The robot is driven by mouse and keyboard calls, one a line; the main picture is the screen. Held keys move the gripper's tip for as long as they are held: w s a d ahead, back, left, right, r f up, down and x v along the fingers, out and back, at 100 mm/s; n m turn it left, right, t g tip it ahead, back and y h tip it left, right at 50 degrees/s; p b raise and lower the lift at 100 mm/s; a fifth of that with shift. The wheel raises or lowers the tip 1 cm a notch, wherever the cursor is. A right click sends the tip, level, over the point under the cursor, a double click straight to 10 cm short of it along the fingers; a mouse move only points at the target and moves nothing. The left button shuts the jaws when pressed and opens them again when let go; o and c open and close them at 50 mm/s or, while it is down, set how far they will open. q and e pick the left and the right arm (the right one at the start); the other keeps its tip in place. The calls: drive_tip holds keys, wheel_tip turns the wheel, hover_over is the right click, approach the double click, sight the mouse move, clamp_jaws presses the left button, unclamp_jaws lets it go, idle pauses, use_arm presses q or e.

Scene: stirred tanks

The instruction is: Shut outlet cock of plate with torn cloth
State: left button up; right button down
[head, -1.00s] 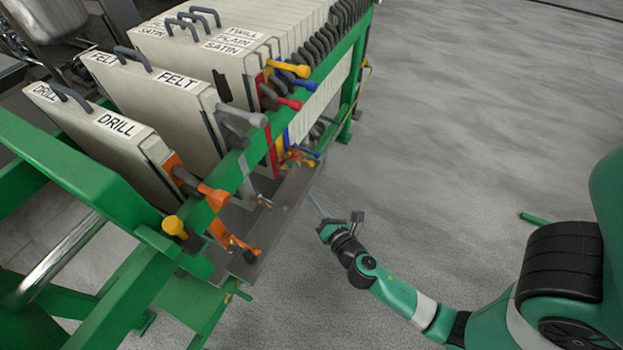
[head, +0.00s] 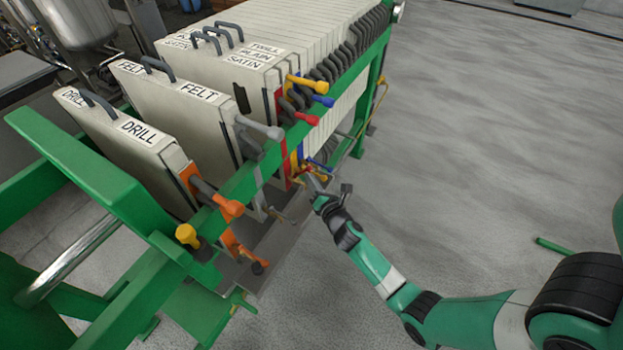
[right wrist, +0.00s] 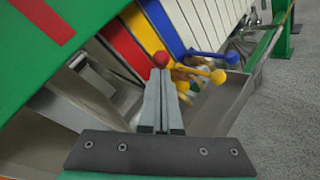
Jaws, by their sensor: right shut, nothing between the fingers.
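The front SATIN plate (head: 205,75) has a dark patch on its face, which looks like a tear in the cloth. Its edge carries a red band (head: 280,170), and the red band also shows in the right wrist view (right wrist: 124,44). Low on the plates, a red knob (right wrist: 160,59) sits just beyond my fingertips, with a yellow cock handle (right wrist: 218,76) and a blue one (right wrist: 232,57) to its right. My right gripper (head: 311,182), also in the right wrist view (right wrist: 160,76), is shut and empty close to these cocks. Contact with the red knob cannot be told. My left gripper is not in view.
The FELT plate (head: 165,95) and DRILL plate (head: 120,130) hang nearer, DRILL with an orange lower cock (head: 250,260). A green rail (head: 330,95) runs above the cocks. A grey trough (head: 270,262) lies below.

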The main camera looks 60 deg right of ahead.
drive_tip(key=shift+w+d+r+p, duration=0.2)
drive_tip(key=shift+w+r+p, duration=0.05)
drive_tip(key=shift+r+p, duration=0.4)
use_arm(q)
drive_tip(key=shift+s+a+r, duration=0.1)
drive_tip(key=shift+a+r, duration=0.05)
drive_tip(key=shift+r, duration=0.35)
use_arm(e)
drive_tip(key=shift+f, duration=0.2)
drive_tip(key=shift+a, duration=0.1)
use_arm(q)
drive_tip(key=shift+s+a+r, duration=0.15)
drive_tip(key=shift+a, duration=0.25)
use_arm(e)
drive_tip(key=w+a+f+v, duration=0.1)
drive_tip(key=f+v, duration=0.1)
drive_tip(key=v, duration=1.1)
drive_tip(key=shift+a, duration=0.25)
